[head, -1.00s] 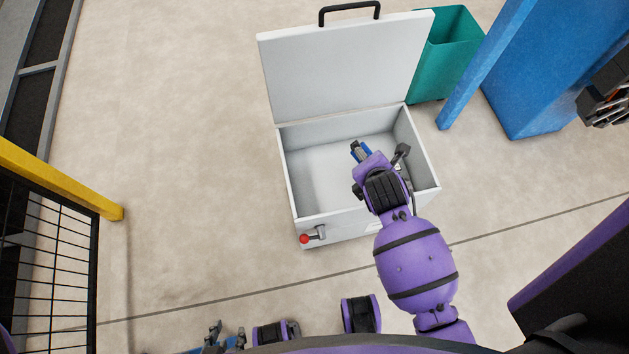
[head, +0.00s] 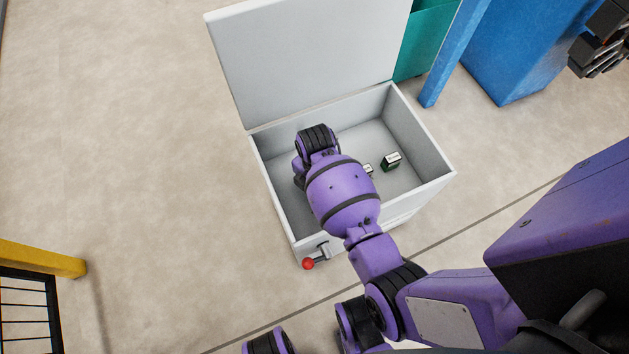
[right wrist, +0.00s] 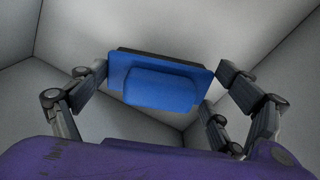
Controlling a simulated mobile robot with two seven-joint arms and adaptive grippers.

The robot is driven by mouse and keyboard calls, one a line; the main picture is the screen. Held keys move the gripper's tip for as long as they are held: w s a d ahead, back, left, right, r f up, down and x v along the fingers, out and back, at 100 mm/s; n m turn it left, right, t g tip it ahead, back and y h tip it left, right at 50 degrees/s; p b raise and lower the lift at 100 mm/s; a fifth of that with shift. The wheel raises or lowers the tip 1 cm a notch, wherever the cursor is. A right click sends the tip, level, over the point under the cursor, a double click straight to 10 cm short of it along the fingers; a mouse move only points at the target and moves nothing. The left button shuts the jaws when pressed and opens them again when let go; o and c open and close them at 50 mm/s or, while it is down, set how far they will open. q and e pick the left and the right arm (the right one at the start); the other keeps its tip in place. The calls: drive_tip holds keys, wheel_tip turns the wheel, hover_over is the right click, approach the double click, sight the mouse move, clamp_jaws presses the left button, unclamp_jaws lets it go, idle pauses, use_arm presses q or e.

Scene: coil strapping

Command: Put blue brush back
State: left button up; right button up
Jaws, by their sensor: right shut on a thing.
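The blue brush (right wrist: 155,85) is held between the two fingers of my right gripper (right wrist: 162,82) in the right wrist view. Its blue back faces the camera, with a dark edge along the far side. Grey-white walls of the chest surround it. In the head view my right arm reaches down into the open white chest (head: 437,165), at its left part. My own wrist hides the gripper and brush there. I cannot tell whether the brush touches the chest floor.
Two small dark green and white boxes (head: 391,161) lie in the chest's right part. The lid (head: 310,55) stands open at the back. A red-knobbed lever (head: 309,263) sticks out at the front. A teal bin (head: 425,40) and blue post (head: 453,55) stand behind right.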

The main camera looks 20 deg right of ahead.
wheel_tip(320, 180, down, 3)
drive_tip(key=shift+f+b, duration=0.2)
drive_tip(key=shift+b, duration=0.55)
drive_tip(key=shift+f, duration=0.25)
drive_tip(key=o, duration=0.8)
drive_tip(key=shift+r, duration=0.25)
wheel_tip(320, 180, up, 11)
drive_tip(key=p, duration=0.4)
drive_tip(key=shift+f+p, duration=0.15)
drive_tip(key=shift+p, duration=0.2)
drive_tip(key=shift+r, duration=0.5)
use_arm(q)
wheel_tip(320, 180, up, 3)
drive_tip(key=shift+r, duration=0.1)
drive_tip(key=shift+w+d, duration=0.1)
drive_tip(key=shift+w, duration=0.1)
